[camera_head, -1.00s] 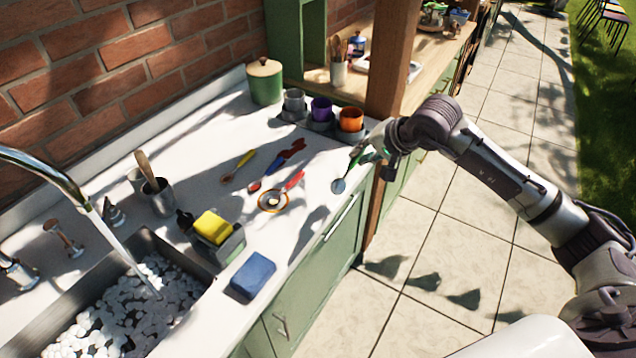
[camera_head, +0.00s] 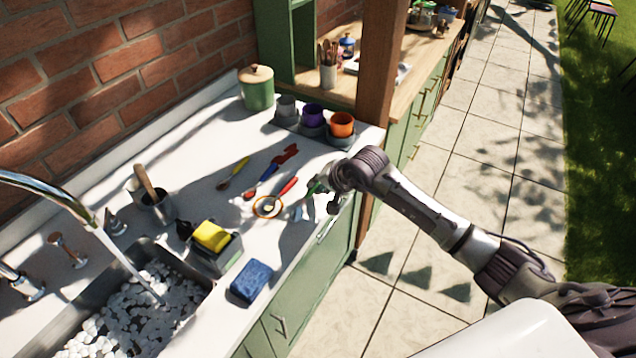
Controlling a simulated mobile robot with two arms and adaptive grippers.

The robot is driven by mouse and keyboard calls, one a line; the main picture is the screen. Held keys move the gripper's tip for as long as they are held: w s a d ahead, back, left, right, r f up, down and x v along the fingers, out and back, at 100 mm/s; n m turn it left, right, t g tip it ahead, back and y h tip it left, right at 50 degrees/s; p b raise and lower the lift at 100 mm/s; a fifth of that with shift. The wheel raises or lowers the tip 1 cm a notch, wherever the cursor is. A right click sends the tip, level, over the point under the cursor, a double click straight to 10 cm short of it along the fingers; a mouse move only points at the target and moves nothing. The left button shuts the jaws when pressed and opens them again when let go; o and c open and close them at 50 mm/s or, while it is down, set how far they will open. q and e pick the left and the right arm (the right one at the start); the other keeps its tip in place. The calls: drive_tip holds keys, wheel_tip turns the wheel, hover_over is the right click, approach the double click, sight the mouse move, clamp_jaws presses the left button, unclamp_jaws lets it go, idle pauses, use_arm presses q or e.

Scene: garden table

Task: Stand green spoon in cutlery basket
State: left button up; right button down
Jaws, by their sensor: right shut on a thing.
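My right gripper (camera_head: 322,192) is above the counter's front edge, shut on the green spoon (camera_head: 313,187). The green handle shows at the fingers; the spoon's lower end is small and blurred, pointing down and left. I cannot tell whether it touches the counter. A row of cups in dark grey holders, which looks like the cutlery basket, stands behind the gripper: a grey cup (camera_head: 286,107), a purple cup (camera_head: 312,115) and an orange cup (camera_head: 341,125). The gripper is apart from them, on their near side. My left gripper is not in view.
A red-handled utensil with an orange ring (camera_head: 268,207), a red-and-blue utensil (camera_head: 270,173) and a yellow spoon (camera_head: 233,172) lie left of the gripper. A sponge caddy (camera_head: 217,255), a blue sponge (camera_head: 251,281), a metal pot (camera_head: 157,206) and a green canister (camera_head: 257,92) stand around.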

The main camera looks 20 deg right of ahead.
drive_tip(key=shift+f, duration=0.2)
drive_tip(key=c, duration=1.1)
unclamp_jaws()
drive_tip(key=shift+r, duration=0.1)
drive_tip(key=shift+c, duration=0.2)
drive_tip(key=shift+s+r, duration=0.1)
drive_tip(key=shift+r, duration=0.15)
drive_tip(key=b+v, duration=0.2)
drive_tip(key=v, duration=0.9)
drive_tip(key=shift+s+r+b, duration=0.25)
drive_tip(key=shift+s+b, duration=0.05)
drive_tip(key=shift+b, duration=0.05)
